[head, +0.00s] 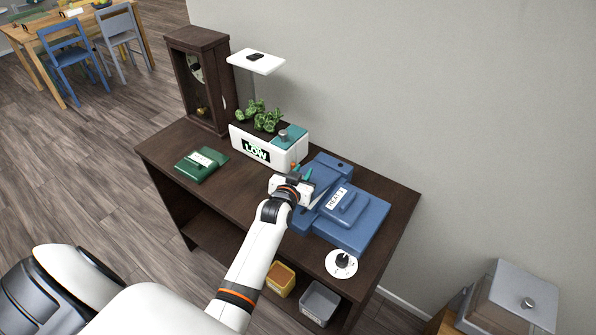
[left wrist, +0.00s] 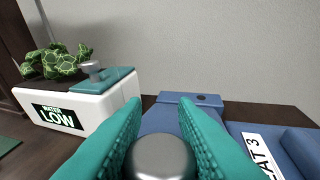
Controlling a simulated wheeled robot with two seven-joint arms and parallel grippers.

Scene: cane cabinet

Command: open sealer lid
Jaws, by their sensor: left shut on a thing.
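The blue sealer (head: 365,222) sits on the right half of the dark wooden desk. It has a raised block with a white "HEAT 3" label (left wrist: 262,152) and a flat blue section (head: 322,172) at its back left. My left gripper (head: 302,177) is at the sealer's left side, its teal fingers pointing toward the back. In the left wrist view the fingers are shut on a rounded silver knob (left wrist: 160,158). The fingers hide what the knob is fixed to, and I cannot tell whether the lid is raised. My right gripper is not in view.
A white planter (head: 270,148) with a "WATER LOW" sign stands just left of my gripper. A dark clock case (head: 200,80) and a green book-like box (head: 201,165) are farther left. A round white dial (head: 341,264) lies at the desk's front right. The wall is behind.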

